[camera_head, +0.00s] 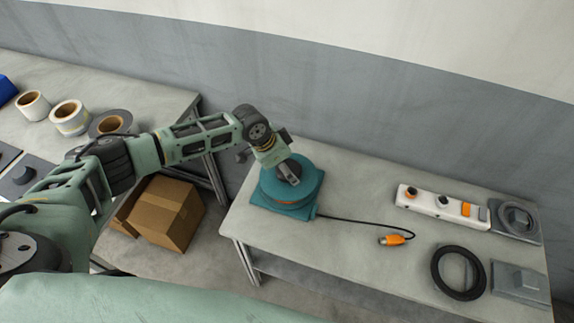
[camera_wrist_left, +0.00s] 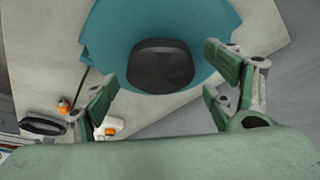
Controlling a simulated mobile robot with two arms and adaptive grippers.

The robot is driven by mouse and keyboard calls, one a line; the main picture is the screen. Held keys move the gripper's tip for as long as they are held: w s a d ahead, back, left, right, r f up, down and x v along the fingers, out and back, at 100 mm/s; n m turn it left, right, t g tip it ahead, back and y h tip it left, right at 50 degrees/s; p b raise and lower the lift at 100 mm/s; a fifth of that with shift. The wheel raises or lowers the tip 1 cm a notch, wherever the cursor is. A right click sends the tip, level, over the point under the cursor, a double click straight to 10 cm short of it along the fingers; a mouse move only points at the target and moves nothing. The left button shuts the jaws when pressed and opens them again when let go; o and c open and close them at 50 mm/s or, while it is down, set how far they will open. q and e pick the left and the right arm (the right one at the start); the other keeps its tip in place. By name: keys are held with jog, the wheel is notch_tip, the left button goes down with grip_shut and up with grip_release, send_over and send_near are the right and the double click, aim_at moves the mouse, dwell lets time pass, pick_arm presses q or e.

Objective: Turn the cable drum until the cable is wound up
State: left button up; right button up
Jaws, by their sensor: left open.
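The teal cable drum (camera_head: 300,188) sits at the left end of the table on the right. In the left wrist view the drum (camera_wrist_left: 105,30) fills the upper middle, with its dark crank knob (camera_wrist_left: 160,66) in front of the fingers. A black cable (camera_head: 350,221) runs out from the drum across the table to an orange plug (camera_head: 392,240). My left gripper (camera_head: 290,172) is over the drum. In the left wrist view its fingers (camera_wrist_left: 165,95) are spread on both sides of the knob, apart from it. My right gripper is not in view.
A white power strip (camera_head: 440,204), a black ring (camera_head: 459,272) and grey blocks (camera_head: 518,282) lie on the table's right side. Tape rolls (camera_head: 70,117) stand on the left table (camera_head: 150,95). A cardboard box (camera_head: 168,212) is on the floor between the tables. A wall rises behind.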

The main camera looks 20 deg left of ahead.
pick_arm(q)
jog(key=shift+d+f, duration=0.15)
jog(key=shift+f, duration=0.25)
jog(key=shift+c, duration=0.4)
jog(key=shift+w, duration=0.1)
jog(key=c, duration=1.6)
